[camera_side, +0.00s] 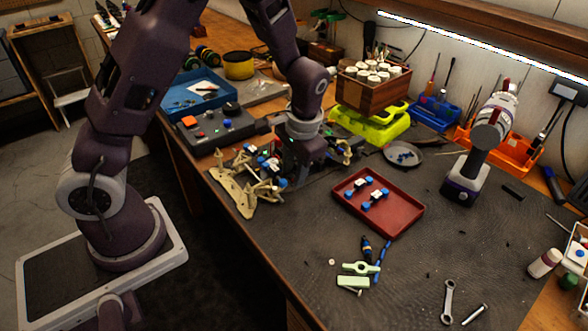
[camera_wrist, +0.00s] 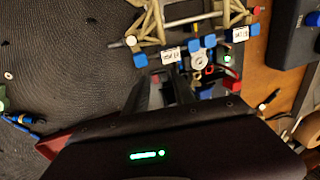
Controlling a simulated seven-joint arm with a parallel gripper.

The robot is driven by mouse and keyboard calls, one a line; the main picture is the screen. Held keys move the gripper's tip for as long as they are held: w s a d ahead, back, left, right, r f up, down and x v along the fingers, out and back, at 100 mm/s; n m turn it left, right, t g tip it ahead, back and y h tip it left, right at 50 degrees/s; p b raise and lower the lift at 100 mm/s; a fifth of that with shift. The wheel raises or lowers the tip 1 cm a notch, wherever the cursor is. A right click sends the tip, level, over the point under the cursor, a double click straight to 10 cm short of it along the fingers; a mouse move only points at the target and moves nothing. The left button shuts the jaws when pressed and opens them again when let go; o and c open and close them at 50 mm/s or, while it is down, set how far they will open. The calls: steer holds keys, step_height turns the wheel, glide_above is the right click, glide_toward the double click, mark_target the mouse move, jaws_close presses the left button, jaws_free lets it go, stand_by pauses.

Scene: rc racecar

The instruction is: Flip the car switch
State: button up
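The car (camera_side: 247,183) is a tan open frame with dark, blue and white parts, standing at the table's left edge in the side view. In the wrist view its tan frame (camera_wrist: 187,18) crosses the top, with blue blocks, white labels and a round grey part. A small part with a green light (camera_wrist: 227,58) sits on the car there, above a red piece; I cannot tell for sure that it is the switch. My gripper (camera_wrist: 163,84) points at the car, its two dark fingers a little apart with nothing seen between them. In the side view my gripper hides part of the car.
A red tray (camera_side: 408,219) with blue and white parts lies right of the car. A dark control box (camera_side: 228,127) and a yellow-green stand (camera_side: 368,125) are behind it.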

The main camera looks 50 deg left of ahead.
steer(key=shift+c, duration=0.4)
jaws_close()
steer(key=shift+s+a+h, duration=0.1)
steer(key=shift+a+h, duration=0.3)
steer(key=shift+h, duration=0.6)
steer(key=shift+a+h, duration=0.2)
steer(key=shift+h, duration=1.1)
steer(key=shift+o, duration=0.4)
jaws_free()
